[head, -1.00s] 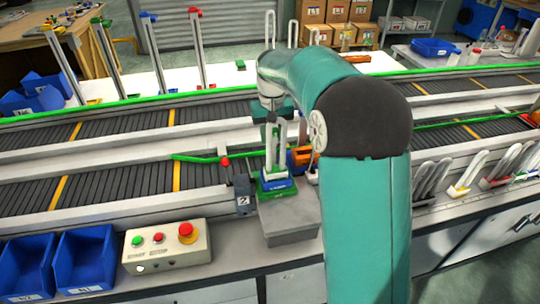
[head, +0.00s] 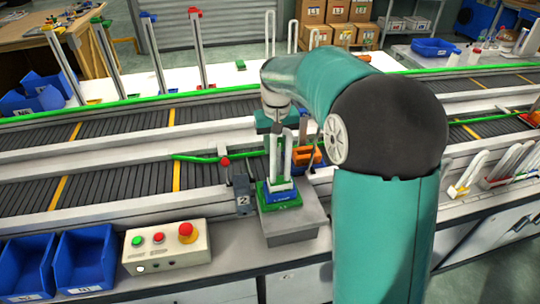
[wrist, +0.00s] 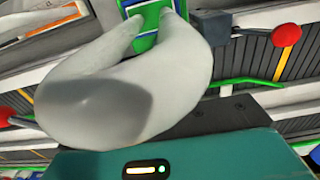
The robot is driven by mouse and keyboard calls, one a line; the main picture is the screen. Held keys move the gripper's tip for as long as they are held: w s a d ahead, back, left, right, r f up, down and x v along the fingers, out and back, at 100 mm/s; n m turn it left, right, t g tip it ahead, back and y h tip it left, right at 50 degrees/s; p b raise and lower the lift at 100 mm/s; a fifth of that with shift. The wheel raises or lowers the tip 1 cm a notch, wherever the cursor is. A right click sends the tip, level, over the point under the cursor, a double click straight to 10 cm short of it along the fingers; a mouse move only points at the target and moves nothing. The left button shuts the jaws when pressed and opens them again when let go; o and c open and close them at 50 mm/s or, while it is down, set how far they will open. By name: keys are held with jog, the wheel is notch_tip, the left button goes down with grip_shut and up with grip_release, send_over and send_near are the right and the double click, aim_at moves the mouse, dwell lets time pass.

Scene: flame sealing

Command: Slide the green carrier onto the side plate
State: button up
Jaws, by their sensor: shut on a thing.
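The green carrier (head: 284,203) has a green base with a blue and white block and pale upright parts above it. It stands upright over the back part of the grey side plate (head: 292,228), whose front and right portions are bare. I cannot tell whether its whole base rests on the plate. My gripper (head: 280,168) reaches down from above and is shut on the carrier. In the wrist view, the pale fingers (wrist: 150,16) close in over the carrier's green and white top (wrist: 148,5), and hide much of it.
A grey sensor box (head: 243,194) stands close left of the carrier. A control box with buttons (head: 167,247) and blue bins (head: 85,259) are further left. An orange part (head: 308,156) is behind right. Conveyor belts (head: 110,184) run behind.

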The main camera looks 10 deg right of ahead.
jog(key=shift+s+r, duration=0.1)
jog(key=shift+s, duration=2.5)
jog(key=o, duration=1)
jog(key=shift+s, duration=0.15)
jog(key=shift+r, duration=5.9)
